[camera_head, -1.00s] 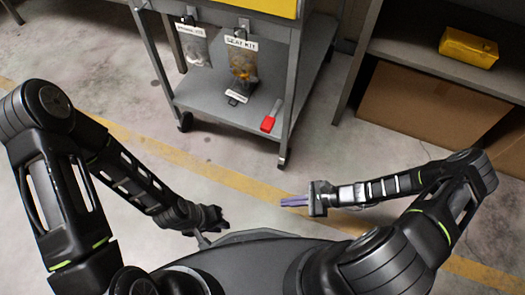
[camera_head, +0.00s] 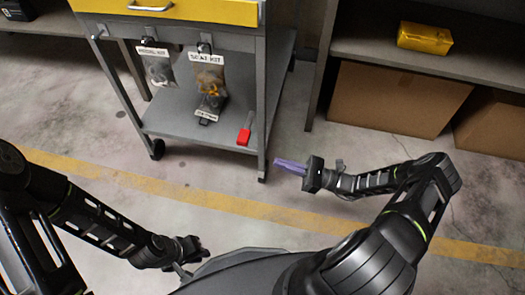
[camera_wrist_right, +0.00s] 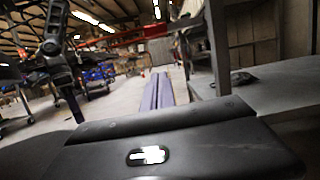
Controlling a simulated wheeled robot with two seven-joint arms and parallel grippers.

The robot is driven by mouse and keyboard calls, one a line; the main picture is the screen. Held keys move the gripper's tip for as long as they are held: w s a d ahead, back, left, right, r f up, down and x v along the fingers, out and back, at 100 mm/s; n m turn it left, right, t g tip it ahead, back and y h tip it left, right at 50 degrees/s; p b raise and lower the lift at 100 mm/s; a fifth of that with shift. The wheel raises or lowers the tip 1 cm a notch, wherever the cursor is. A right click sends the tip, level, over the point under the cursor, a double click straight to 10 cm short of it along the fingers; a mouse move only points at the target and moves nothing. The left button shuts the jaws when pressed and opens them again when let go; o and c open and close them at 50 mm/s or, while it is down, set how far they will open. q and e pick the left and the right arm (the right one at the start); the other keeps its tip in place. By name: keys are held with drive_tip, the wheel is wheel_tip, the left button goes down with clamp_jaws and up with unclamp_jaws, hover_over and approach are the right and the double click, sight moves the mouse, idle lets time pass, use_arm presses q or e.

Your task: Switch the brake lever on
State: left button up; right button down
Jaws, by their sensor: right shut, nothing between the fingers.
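A small lever with a red end and grey shaft (camera_head: 244,136), seemingly the brake lever, is at the lower right front of the grey cart (camera_head: 200,128). Which position it is in cannot be told. My right gripper (camera_head: 277,162), with purple fingers, is shut and empty, right of and slightly below the lever and apart from it. The fingers also show close together in the right wrist view (camera_wrist_right: 158,90), where I cannot make out the lever. My left gripper (camera_head: 192,251) is low in the head view, near my base; its fingers are too dark to read.
The cart has a yellow drawer (camera_head: 180,9) and hanging kit bags (camera_head: 208,82). A shelf unit (camera_head: 420,57) at right holds a yellow package (camera_head: 425,36) above cardboard boxes (camera_head: 395,98). A yellow floor line (camera_head: 230,202) crosses clear floor before the cart.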

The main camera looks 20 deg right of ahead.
sight(247, 128)
drive_tip(key=w+a+r, duration=0.5)
drive_tip(key=a+r, duration=0.1)
drive_tip(key=a, duration=0.2)
drive_tip(key=shift+r, duration=0.2)
idle(0.4)
